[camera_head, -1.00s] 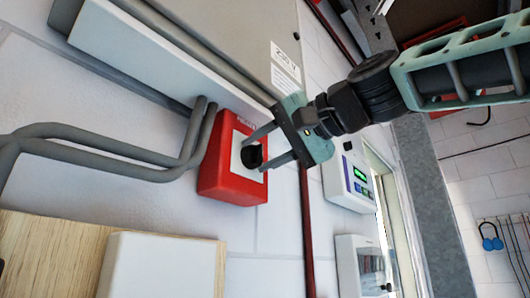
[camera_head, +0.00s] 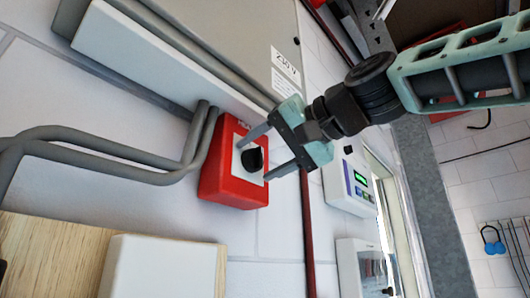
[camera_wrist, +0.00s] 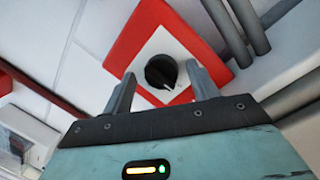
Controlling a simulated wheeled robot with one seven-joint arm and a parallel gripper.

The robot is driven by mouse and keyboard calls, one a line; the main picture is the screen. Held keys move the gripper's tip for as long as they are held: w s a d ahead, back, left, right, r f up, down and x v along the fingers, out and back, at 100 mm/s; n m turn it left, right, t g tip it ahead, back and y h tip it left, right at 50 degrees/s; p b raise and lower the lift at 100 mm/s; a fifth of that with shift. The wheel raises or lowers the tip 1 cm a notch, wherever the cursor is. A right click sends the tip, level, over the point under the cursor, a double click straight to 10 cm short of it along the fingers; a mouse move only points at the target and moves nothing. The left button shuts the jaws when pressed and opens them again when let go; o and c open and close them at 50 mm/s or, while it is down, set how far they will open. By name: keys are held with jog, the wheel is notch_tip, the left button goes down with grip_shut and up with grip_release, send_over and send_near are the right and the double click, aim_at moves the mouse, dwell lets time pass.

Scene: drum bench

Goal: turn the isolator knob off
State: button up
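The isolator knob (camera_head: 252,159) is a round black knob on a white plate on the front of a red box (camera_head: 226,187) on the wall. In the wrist view the knob (camera_wrist: 161,71) carries a small pale mark at its lower right edge. My gripper (camera_head: 254,161) is open, with one finger on each side of the knob. In the wrist view the gripper's fingertips (camera_wrist: 160,76) flank the knob with a visible gap on both sides. I cannot tell exactly how far the tips reach along the knob's depth.
Grey conduits (camera_head: 95,140) run along the wall into the red box. A grey cabinet (camera_head: 215,40) with a 230 V label is above.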

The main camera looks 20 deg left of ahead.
jog(key=shift+r, duration=0.1)
dwell(0.3)
jog(key=b+v, duration=0.6)
jog(key=v, duration=1.1)
jog(key=shift+d, duration=0.25)
jog(key=w+a+f+m+g+h, duration=0.1)
jog(key=w+a+f+h, duration=0.2)
jog(key=f, duration=1.5)
jog(key=w+f+g+h, duration=0.15)
jog(key=f+h, duration=0.25)
jog(key=f, duration=1.3)
jog(key=s+d+f+n+g+h, duration=0.1)
jog(key=s+d+f, duration=0.4)
jog(key=f, duration=0.5)
jog(key=s+d+f+g+h, duration=0.1)
jog(key=s+d+f+h, duration=0.2)
jog(key=f, duration=0.8)
jog(key=s+d+f+n+g+h, duration=0.1)
jog(key=s+d+f+h, duration=0.2)
jog(key=s+d+f, duration=0.4)
notch_tip(320, 180, down, 4)
jog(key=shift+r+n, duration=0.1)
jog(key=shift+n, duration=0.2)
